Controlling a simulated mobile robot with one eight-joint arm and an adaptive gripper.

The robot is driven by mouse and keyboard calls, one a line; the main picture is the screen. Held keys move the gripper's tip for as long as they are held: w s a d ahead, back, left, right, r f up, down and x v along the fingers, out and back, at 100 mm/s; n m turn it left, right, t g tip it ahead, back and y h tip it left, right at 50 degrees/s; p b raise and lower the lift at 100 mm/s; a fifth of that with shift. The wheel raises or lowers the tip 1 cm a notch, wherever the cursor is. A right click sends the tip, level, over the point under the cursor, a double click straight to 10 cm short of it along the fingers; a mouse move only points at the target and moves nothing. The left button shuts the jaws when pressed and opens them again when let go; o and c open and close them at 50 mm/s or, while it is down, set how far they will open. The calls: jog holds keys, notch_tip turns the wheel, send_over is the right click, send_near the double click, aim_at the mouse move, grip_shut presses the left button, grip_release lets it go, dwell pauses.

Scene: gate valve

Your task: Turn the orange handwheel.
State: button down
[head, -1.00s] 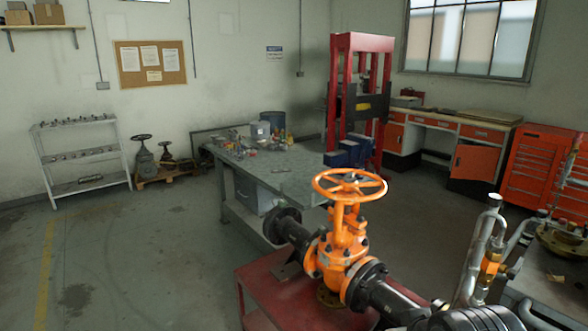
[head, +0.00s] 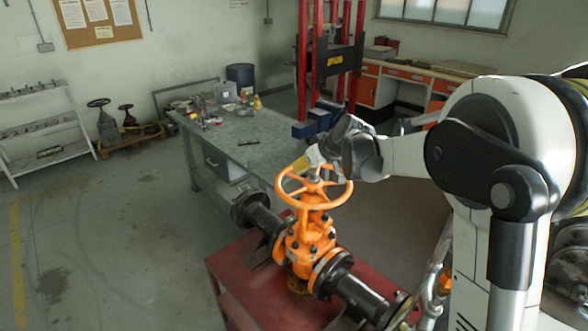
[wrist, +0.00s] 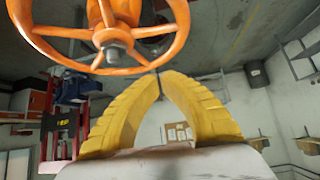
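The orange handwheel (head: 345,192) sits level on top of the orange gate valve (head: 308,243) in the head view. In the wrist view the handwheel (wrist: 150,70) fills the upper left, with its grey hub nut showing. My gripper (head: 297,167) is at the wheel's far side in the head view, with its yellow fingers over the rim region. In the wrist view the fingertips of my gripper (wrist: 157,74) meet, with an empty gap behind them. The tips appear right at the rim's edge; whether they touch it I cannot tell.
The valve and its black pipe (head: 262,217) stand on a red stand (head: 232,270). A grey workbench (head: 235,140) with small items lies behind. A red press (head: 302,70) stands at the back. The floor at left is open.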

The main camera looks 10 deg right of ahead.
aim_at(314, 182)
notch_tip(314, 182, down, 8)
jog(key=w+a+b, duration=0.1)
jog(key=w, duration=0.1)
jog(key=shift+w+a, duration=0.35)
dwell(0.3)
jog(key=shift+s+d+f+n+g+y+b, duration=0.1)
jog(key=shift+s+d+n+g+y+b, duration=0.1)
jog(key=shift+s+n+g+y+b, duration=0.5)
